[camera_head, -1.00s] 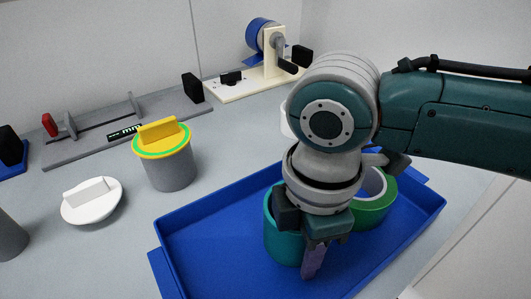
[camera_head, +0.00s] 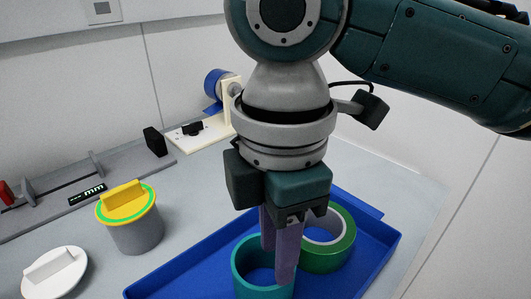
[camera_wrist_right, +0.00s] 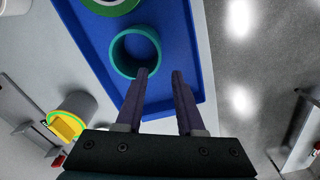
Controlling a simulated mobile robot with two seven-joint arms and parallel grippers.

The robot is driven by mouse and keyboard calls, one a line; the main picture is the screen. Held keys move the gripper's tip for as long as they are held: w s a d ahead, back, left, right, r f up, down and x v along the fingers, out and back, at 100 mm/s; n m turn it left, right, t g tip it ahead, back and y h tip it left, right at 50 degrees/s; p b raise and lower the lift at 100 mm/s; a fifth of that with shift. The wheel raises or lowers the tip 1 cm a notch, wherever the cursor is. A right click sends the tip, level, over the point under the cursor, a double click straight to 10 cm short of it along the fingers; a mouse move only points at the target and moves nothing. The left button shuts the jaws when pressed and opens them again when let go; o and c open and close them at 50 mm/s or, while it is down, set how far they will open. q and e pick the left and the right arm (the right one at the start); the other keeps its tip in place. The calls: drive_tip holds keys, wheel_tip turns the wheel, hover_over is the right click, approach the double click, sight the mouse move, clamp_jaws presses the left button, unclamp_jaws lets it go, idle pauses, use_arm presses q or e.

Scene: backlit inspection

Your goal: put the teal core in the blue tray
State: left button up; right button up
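The teal core (camera_head: 243,276), a hollow ring, stands upright in the blue tray (camera_head: 185,271), near its front. It also shows in the right wrist view (camera_wrist_right: 112,56), with the blue tray (camera_wrist_right: 186,40) around it. My right gripper (camera_head: 278,262) points down over the core, and its fingers cover part of the core's opening and rim. In the right wrist view my right gripper (camera_wrist_right: 160,74) is open with nothing between its fingers; the left fingertip overlaps the core's near rim. My left gripper is not in view.
A green roll (camera_head: 347,247) lies in the tray beside the core. Left of the tray stand a grey pot with a yellow lid (camera_head: 136,232) and a white lid (camera_head: 55,277). A grey measuring rail (camera_head: 110,187) and a cream stand (camera_head: 229,110) are at the back.

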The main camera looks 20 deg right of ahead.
drive_tip(key=s+a+f+m+t+y, duration=0.2)
drive_tip(key=s+a+f+m+y, duration=0.15)
drive_tip(key=s+m, duration=0.3)
drive_tip(key=s+d+m+t+h, duration=0.1)
drive_tip(key=s+d+m+h, duration=0.2)
drive_tip(key=s+d+m, duration=0.3)
drive_tip(key=d+m, duration=0.2)
drive_tip(key=d, duration=0.3)
drive_tip(key=shift+f+m+t, duration=0.15)
drive_tip(key=shift+m+t, duration=0.15)
drive_tip(key=shift+m, duration=0.05)
drive_tip(key=shift+a, duration=0.1)
